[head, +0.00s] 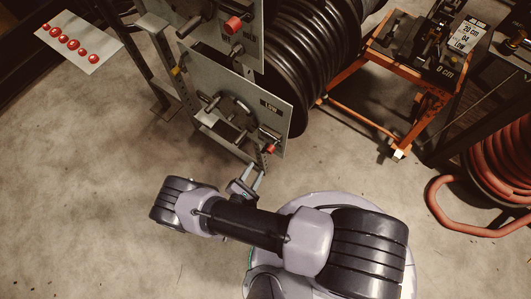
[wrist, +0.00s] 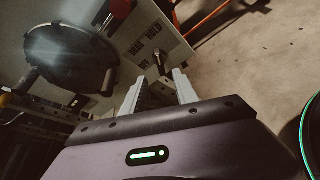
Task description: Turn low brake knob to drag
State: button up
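The panel marked LOW (head: 262,92) stands upright in the head view, with a dark round hub on its face. A red-tipped knob (head: 270,148) sits at its lower right corner. My gripper (head: 255,180) is below the panel's lower right corner in the head view. In the wrist view my gripper (wrist: 160,84) has its fingers apart, with nothing clearly between them; contact cannot be told.
A similar upper panel (head: 222,25) with its own red knob is above. Black hose (head: 315,50) is coiled behind the panels. An orange cart (head: 345,107) and red hose (head: 500,170) are to the right. The floor in front is clear.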

aim_at(265, 152)
jog(key=b+x, duration=0.2)
jog(key=x, duration=0.8)
jog(key=shift+w+d+f+b, duration=0.15)
jog(key=shift+w+d+b, duration=0.05)
jog(key=shift+w+b, duration=0.15)
jog(key=shift+c, duration=0.3)
grip_shut()
